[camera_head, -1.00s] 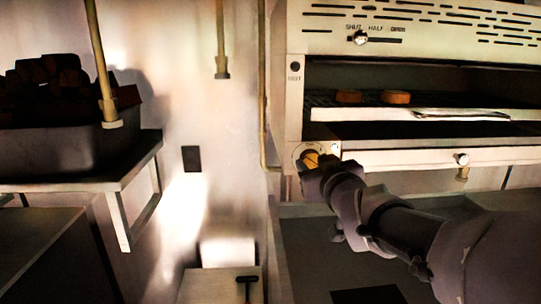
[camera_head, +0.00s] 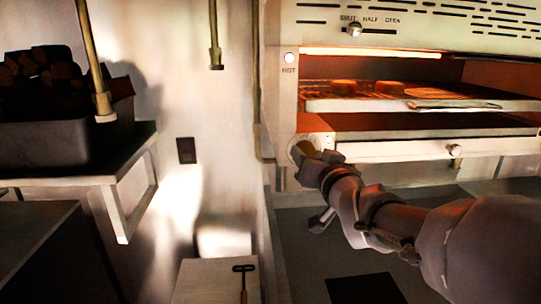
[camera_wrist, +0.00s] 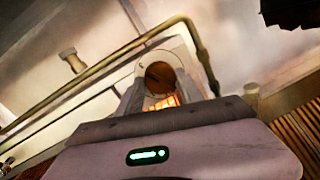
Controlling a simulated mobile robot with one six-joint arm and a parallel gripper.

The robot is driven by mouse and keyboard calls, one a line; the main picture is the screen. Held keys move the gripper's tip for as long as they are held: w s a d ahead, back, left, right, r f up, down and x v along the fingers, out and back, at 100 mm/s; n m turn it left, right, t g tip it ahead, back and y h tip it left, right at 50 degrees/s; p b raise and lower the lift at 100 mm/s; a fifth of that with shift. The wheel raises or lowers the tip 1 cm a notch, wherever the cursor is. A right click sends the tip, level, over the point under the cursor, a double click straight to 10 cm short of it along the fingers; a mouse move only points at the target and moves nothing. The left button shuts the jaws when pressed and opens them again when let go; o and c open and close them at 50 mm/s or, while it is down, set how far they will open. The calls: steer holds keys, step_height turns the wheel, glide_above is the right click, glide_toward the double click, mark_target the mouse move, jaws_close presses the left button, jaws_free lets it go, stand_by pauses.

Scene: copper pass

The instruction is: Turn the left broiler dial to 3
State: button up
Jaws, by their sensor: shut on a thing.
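The left broiler dial (camera_head: 301,148) is a round brass knob on a pale plate at the lower left corner of the broiler (camera_head: 400,20). My gripper (camera_head: 310,158) is shut on it and hides much of its face in the head view. In the wrist view the dial (camera_wrist: 161,76) shows as a brown disc between my two grey fingers, with a patch of orange glow just below it. The dial's numbers and pointer cannot be read. The heat lamp (camera_head: 289,58) above is lit pale, and the element (camera_head: 370,53) glows orange.
A pull handle (camera_head: 455,150) sticks out on the right. A pipe (camera_head: 257,90) runs down just left of the broiler. A shelf with a dark bin (camera_head: 45,150) stands far left.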

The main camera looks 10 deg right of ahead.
steer(key=shift+r, duration=0.1)
steer(key=o, duration=1.4)
steer(key=shift+s, duration=0.1)
steer(key=s, duration=0.5)
steer(key=s+d+p, duration=0.1)
steer(key=s, duration=0.5)
steer(key=s+d, duration=0.1)
steer(key=s, duration=0.5)
steer(key=shift+r+p, duration=0.3)
steer(key=shift+r, duration=0.1)
